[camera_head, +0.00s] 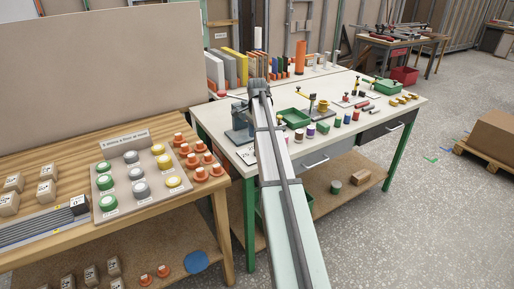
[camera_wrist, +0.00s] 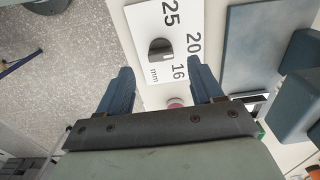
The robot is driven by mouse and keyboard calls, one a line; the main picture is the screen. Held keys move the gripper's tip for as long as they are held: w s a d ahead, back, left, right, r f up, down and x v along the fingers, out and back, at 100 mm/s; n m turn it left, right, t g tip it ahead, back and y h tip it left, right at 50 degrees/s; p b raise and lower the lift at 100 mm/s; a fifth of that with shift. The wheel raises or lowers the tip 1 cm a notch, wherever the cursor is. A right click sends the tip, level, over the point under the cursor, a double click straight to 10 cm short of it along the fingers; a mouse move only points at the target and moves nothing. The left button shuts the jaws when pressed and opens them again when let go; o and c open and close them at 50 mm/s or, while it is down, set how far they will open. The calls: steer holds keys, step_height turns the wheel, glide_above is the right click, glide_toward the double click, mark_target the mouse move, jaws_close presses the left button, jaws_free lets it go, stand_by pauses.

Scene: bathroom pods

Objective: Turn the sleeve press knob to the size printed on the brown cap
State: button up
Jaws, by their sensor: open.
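In the wrist view my gripper (camera_wrist: 163,88) is open, its two blue fingers apart with no object held between them. Beyond the fingertips lies a white plate (camera_wrist: 147,20) printed 25, 20, 16 and mm. A dark round knob (camera_wrist: 161,48) sits on it, beside the numbers; I cannot tell which number it points to. The blue body of the press (camera_wrist: 262,45) is to the right. In the head view the blue press (camera_head: 240,122) and its white plate (camera_head: 247,154) are at the table's left end. I cannot make out which cap is brown or read its print.
Several small coloured caps (camera_head: 311,130) stand in a row along the white table (camera_head: 375,112). A green tray (camera_head: 294,118) is behind them. A wooden bench (camera_head: 120,222) on the left holds a board of round buttons and orange pieces. A pink-topped piece (camera_wrist: 175,103) shows between my fingers' bases.

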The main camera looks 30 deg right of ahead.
steer(key=shift+f, duration=2.9)
steer(key=c, duration=1.1)
